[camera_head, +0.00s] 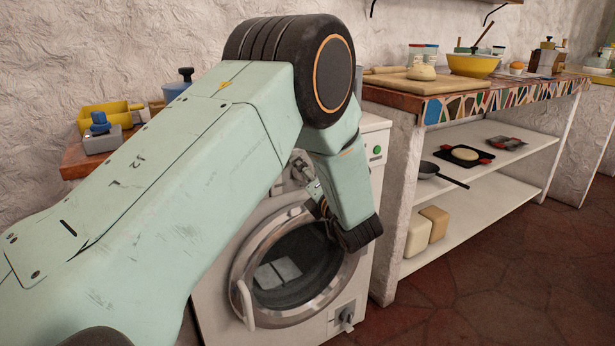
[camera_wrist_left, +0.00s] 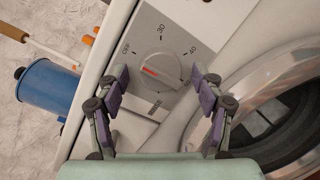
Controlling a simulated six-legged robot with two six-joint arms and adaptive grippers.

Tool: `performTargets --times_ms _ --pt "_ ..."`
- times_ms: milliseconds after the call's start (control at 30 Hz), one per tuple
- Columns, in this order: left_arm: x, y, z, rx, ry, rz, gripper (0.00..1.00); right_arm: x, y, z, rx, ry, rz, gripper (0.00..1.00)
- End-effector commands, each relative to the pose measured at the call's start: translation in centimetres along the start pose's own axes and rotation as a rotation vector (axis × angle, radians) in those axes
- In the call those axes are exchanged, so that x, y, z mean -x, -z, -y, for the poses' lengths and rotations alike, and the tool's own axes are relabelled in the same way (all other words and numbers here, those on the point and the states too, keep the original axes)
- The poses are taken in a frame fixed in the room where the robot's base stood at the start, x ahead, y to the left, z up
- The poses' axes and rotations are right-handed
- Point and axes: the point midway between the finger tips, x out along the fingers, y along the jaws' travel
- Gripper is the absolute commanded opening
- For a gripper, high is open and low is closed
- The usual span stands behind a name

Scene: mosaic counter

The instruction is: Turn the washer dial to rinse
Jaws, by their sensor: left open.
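The washer (camera_head: 215,315) stands front-on under my left arm in the head view, its round door closed. In the left wrist view its grey control panel (camera_wrist_left: 197,18) carries a round dial (camera_wrist_left: 170,66) with a red mark. The mark lies on the dial's left side, below the OFF label and above the RINSE label; 30 and 40 are at the upper right. My left gripper (camera_wrist_left: 166,76) is open, one finger on each side of the dial, apparently not gripping it.
A blue cylinder (camera_wrist_left: 48,88) lies left of the panel in the wrist view, beside the washer's edge. The washer door (camera_wrist_left: 240,82) is at the right. In the head view a mosaic counter (camera_head: 480,103) with shelves stands right of the washer; red floor is clear in front.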

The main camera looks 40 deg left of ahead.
Motion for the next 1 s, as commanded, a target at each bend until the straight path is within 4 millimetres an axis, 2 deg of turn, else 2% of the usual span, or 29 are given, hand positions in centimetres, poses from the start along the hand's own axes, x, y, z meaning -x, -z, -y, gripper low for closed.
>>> performTargets --times_ms 67,700,1000 --pt "0.01 -0.01 -0.01 0.000 0.000 0.000 0.68 0.01 0.00 0.00 0.000 0.000 0.000 0.40" --pt "0.03 0.00 0.00 0.000 0.000 0.000 0.14 0.01 0.00 0.00 0.000 0.000 0.000 0.40" --pt "0.03 -0.07 -0.12 -0.039 0.006 -0.004 0.13 0.60 0.00 0.00 0.000 0.000 0.000 0.40"
